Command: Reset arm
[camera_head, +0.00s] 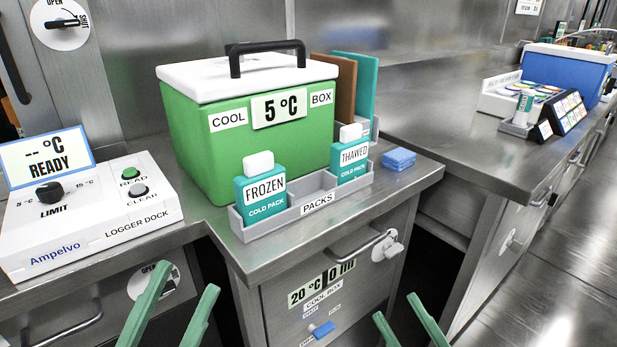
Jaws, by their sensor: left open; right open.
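My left gripper (182,305) is at the bottom left, below the counter edge in the picture. Its two green fingers are spread apart with nothing between them. My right gripper (400,310) is at the bottom, right of centre, in front of the drawer cabinet. Its two green fingertips are also apart and empty. The rest of both arms is out of the picture. Neither gripper appears to touch anything.
A green cool box (188,150) with its lid on stands on the steel counter. In front, a grey packs tray (318,190) holds the FROZEN (262,208) and THAWED (353,168) packs. The logger dock (110,232) sits left. A blue sponge (399,157) lies right.

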